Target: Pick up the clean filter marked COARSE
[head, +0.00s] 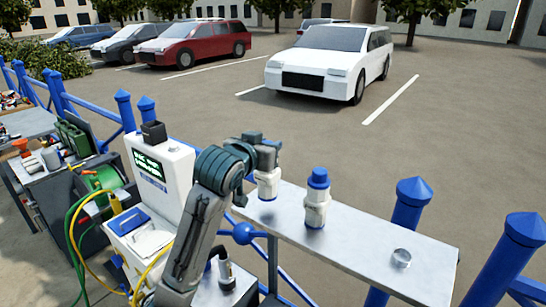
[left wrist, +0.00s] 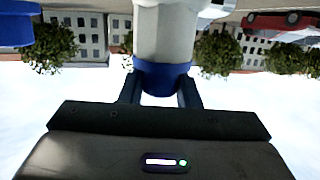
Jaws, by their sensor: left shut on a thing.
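My left gripper (head: 268,166) is shut on the blue cap of a white filter (head: 268,186) over the left end of the grey shelf. Its white body (left wrist: 166,38) and blue cap (left wrist: 161,76) show between the fingers in the left wrist view, which looks upside down. I cannot tell whether its base touches the shelf. A second white filter with a blue cap (head: 316,198) stands upright on the shelf just to the right. No COARSE marking is readable on either. My right gripper is not in view.
A white machine with a screen (head: 160,170) and cables stands left of my arm.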

